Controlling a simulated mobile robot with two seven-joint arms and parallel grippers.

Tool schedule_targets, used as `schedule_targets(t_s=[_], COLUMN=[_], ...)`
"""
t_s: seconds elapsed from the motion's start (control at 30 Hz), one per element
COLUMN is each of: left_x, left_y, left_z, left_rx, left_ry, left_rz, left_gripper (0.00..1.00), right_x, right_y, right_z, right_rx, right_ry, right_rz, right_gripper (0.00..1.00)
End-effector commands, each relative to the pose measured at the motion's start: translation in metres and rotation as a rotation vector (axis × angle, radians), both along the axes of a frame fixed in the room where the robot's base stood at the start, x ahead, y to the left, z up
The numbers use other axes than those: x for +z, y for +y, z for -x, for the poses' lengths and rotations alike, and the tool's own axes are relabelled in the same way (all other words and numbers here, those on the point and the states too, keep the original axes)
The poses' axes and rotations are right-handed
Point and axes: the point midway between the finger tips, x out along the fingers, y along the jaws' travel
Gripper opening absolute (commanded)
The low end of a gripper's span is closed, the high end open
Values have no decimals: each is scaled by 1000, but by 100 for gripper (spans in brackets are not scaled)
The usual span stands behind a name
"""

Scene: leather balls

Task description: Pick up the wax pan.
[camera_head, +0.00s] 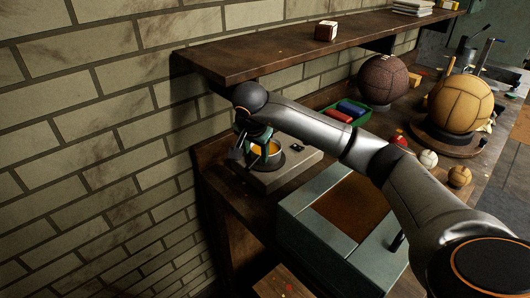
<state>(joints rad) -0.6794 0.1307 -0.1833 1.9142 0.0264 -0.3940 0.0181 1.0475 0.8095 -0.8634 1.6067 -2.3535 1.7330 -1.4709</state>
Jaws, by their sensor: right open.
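The wax pan (273,149) is a small dark round pan with orange-yellow wax inside. It sits on a grey hot plate (291,172) at the left end of the workbench. My right arm reaches in from the right, and my right gripper (250,152) is open at the pan's left side. The gripper and wrist cover part of the pan. I cannot tell whether the fingers touch it or stand around its handle. My left gripper is not in view.
A wooden shelf (270,50) juts from the brick wall above the pan, close to my wrist. A teal-edged box (297,215) stands in front. A brown ball (383,79), a tan ball (461,103) and a green tray (332,113) are farther along the bench.

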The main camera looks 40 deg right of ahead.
Motion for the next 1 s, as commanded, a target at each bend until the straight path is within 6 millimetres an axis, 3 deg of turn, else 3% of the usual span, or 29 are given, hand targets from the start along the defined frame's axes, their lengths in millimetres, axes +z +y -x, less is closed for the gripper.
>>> schedule_targets(t_s=[0.23,0.5,0.8,1.0], left_x=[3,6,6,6], left_y=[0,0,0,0], left_z=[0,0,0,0], left_rx=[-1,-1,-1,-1], left_ry=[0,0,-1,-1], left_rz=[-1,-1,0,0], left_gripper=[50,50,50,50], right_x=[-1,-40,-46,-46], right_y=[-9,-19,-21,-21], right_z=[-11,-24,-26,-26], right_rx=[-1,0,1,1], right_ry=[1,2,0,0], right_rz=[-1,-1,0,0], right_gripper=[55,55,55,34])
